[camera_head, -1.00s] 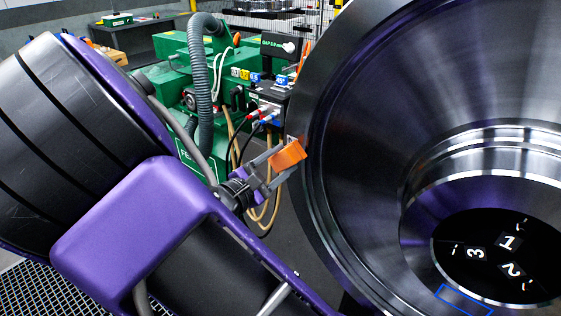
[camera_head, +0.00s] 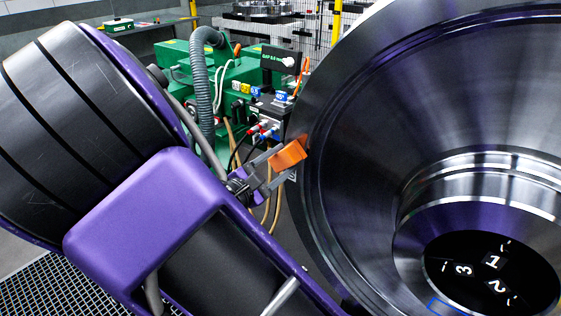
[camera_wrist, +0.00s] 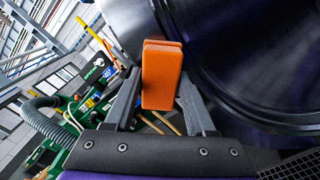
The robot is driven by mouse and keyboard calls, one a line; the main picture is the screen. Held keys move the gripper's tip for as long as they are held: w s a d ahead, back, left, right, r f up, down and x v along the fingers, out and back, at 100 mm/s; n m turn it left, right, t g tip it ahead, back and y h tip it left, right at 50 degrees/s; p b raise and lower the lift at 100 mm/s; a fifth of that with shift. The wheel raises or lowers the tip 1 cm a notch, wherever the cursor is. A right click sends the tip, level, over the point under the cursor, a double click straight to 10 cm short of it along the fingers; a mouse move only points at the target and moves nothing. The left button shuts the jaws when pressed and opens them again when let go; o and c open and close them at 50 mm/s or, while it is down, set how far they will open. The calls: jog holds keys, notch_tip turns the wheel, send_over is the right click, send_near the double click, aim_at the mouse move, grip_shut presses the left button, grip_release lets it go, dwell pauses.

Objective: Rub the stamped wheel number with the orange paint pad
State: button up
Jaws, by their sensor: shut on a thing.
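My gripper (camera_head: 276,164) is shut on the orange paint pad (camera_head: 288,155), a small block at the left rim of the wheel. In the wrist view the pad (camera_wrist: 161,75) sits between the two grey fingers (camera_wrist: 158,100), in front of the wheel's dark surface. I cannot tell whether the pad touches the wheel. The large steel wheel (camera_head: 345,120) fills the right of the head view; it also shows in the wrist view (camera_wrist: 235,50). I cannot make out a stamped number on the rim; it may be hidden by the pad.
A green machine (camera_head: 180,62) with a grey hose (camera_head: 203,90), cables and connectors stands behind my gripper. The wheel's hub has a dark disc (camera_head: 490,270) marked 1, 2 and 3, with a blue outline (camera_head: 447,306) below it. Metal grating (camera_head: 60,290) lies at lower left.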

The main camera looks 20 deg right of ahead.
jog(key=shift+v, duration=2.95)
jog(key=v, duration=0.3)
jog(key=shift+d, duration=0.1)
jog(key=shift+x, duration=3.4)
jog(key=shift+x, duration=1)
jog(key=shift+f, duration=0.2)
